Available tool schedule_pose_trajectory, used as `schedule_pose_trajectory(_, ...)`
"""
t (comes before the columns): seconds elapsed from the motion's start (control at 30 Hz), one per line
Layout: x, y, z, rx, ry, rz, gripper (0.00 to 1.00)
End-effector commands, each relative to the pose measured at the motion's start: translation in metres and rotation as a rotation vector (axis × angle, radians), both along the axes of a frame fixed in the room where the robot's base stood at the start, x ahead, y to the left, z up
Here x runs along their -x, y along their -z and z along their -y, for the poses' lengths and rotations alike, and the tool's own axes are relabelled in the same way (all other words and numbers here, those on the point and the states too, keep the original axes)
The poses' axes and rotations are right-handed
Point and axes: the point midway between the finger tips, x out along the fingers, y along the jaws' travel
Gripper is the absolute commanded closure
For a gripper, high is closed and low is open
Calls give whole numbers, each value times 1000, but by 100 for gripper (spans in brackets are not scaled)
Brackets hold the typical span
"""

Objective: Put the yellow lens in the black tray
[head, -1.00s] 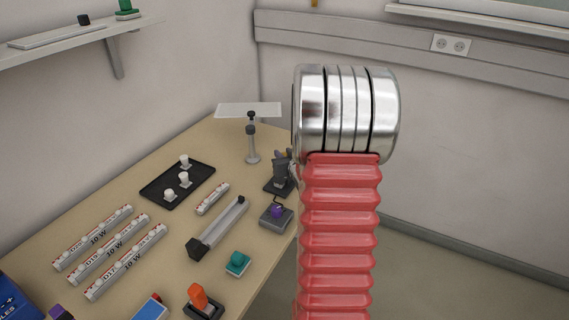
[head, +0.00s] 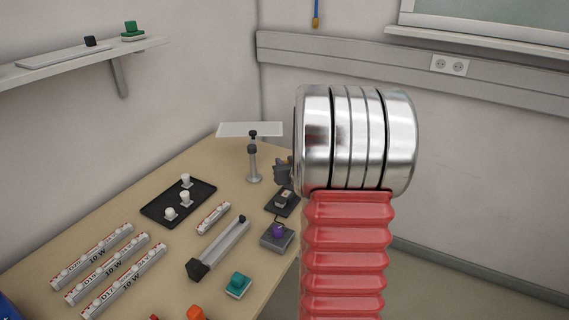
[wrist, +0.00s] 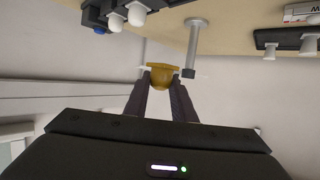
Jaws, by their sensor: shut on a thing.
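The yellow lens (wrist: 163,80) is between the fingertips of my gripper (wrist: 161,73) in the wrist view. My gripper is shut on it, and the lens is held in the air. The wrist view also shows a dark tray with white pieces (wrist: 264,40) at the upper right.
A post with a pale plate (head: 254,165) stands between tray and gripper, toward the back. A black-based stand (head: 282,204) and a purple-knobbed block (head: 276,238) sit near the table's right edge. A rail (head: 222,246) and several white labelled bars (head: 122,281) lie in front.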

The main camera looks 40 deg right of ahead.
Motion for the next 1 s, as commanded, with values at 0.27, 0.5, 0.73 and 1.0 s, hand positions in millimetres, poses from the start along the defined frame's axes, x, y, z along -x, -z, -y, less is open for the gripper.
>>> schedule_pose_trajectory(0.27, -21, 4, -35, -3, -54, 2, 98)
schedule_pose_trajectory(0.5, -60, 13, -118, -6, -173, 5, 98)
schedule_pose_trajectory(0.73, -85, 22, -207, -6, -294, 6, 98)
schedule_pose_trajectory(1.0, -97, 33, -308, -5, -428, 2, 98)
